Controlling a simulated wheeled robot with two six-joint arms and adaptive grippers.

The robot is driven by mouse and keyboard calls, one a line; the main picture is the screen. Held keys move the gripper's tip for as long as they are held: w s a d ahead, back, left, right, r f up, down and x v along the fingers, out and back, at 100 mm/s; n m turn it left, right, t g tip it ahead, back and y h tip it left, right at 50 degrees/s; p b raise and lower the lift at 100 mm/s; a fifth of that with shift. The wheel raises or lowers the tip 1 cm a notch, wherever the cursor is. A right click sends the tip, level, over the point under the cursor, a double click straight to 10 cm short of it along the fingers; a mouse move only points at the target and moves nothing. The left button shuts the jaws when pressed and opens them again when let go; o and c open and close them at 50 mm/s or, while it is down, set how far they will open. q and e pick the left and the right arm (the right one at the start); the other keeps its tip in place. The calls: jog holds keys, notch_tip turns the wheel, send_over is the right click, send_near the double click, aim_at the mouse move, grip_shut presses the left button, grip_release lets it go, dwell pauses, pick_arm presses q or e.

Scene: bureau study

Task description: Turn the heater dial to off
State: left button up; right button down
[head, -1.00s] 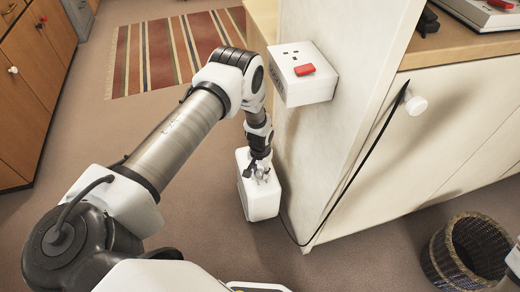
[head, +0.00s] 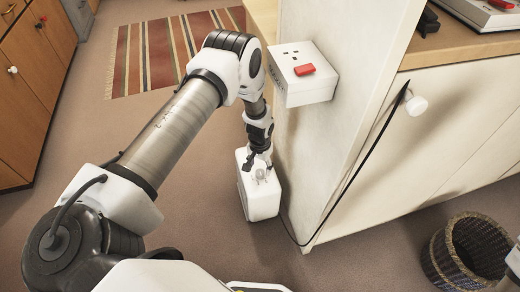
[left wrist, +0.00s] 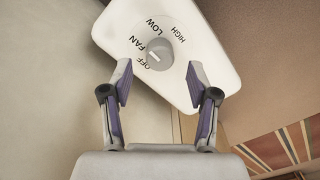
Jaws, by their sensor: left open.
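The heater (head: 258,200) is a white box on the floor beside the white cabinet's end panel. Its round grey dial (head: 260,173) is on the top face and also shows in the left wrist view (left wrist: 161,51), ringed by the words OFF, FAN, LOW and HIGH. A pale mark on the dial lies on its FAN and OFF side; I cannot tell exactly which word it meets. My left gripper (left wrist: 159,76) is open, its two fingertips apart and just short of the dial, with nothing between them. It also shows above the heater in the head view (head: 257,157).
A white wall socket (head: 303,85) with a red switch juts from the panel beside my left arm. A black cord (head: 345,183) runs down past the panel. A wicker basket (head: 440,262) stands at right. The carpet left of the heater is clear.

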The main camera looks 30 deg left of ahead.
aim_at(260, 172)
pick_arm(q)
notch_tip(260, 172, up, 9)
jog(key=shift+f, duration=0.2)
dwell(0.4)
